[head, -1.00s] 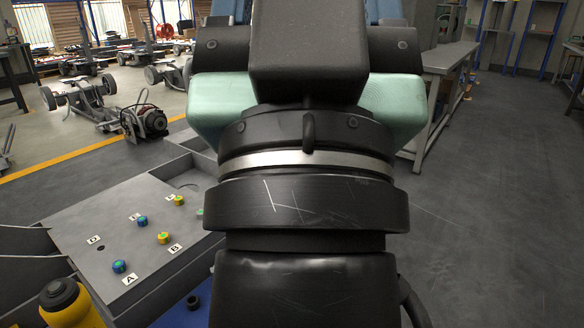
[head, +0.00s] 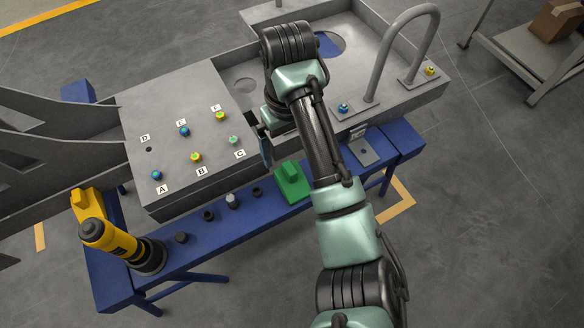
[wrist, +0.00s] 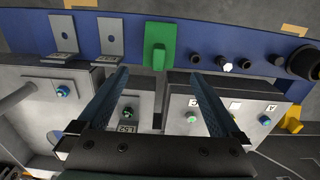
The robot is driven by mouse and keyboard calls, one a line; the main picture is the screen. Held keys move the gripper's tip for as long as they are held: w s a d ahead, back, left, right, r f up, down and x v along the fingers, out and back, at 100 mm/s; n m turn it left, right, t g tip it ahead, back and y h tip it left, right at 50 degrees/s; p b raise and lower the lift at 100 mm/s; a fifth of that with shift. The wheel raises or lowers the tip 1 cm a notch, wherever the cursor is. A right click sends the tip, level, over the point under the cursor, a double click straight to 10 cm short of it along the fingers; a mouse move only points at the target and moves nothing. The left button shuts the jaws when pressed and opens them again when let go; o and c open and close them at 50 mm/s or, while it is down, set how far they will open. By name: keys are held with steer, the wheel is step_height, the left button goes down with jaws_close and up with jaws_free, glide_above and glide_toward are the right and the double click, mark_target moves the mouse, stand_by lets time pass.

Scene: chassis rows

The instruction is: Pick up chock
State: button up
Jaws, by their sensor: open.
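A green block with a raised grip (head: 292,182) sits on the blue bench, in front of the grey chassis; it looks like a chock. In the wrist view the green block (wrist: 159,42) is upper centre, beyond the fingertips and roughly in line with the gap between them. My gripper (wrist: 160,77) is open and empty. In the head view my gripper (head: 264,142) is over the chassis, partly hidden by my arm.
The blue bench (head: 270,213) carries several dark sockets or caps and a yellow-black power tool (head: 112,240). The grey lettered panel (head: 170,110) has coloured knobs. A curved grey pipe (head: 390,50) rises at right. Flat metal brackets (head: 362,148) lie right of the green block.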

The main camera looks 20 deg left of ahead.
mark_target(290, 175)
step_height(290, 175, down, 12)
steer(key=b, duration=0.3)
steer(key=shift+w+r, duration=0.1)
steer(key=c, duration=1.5)
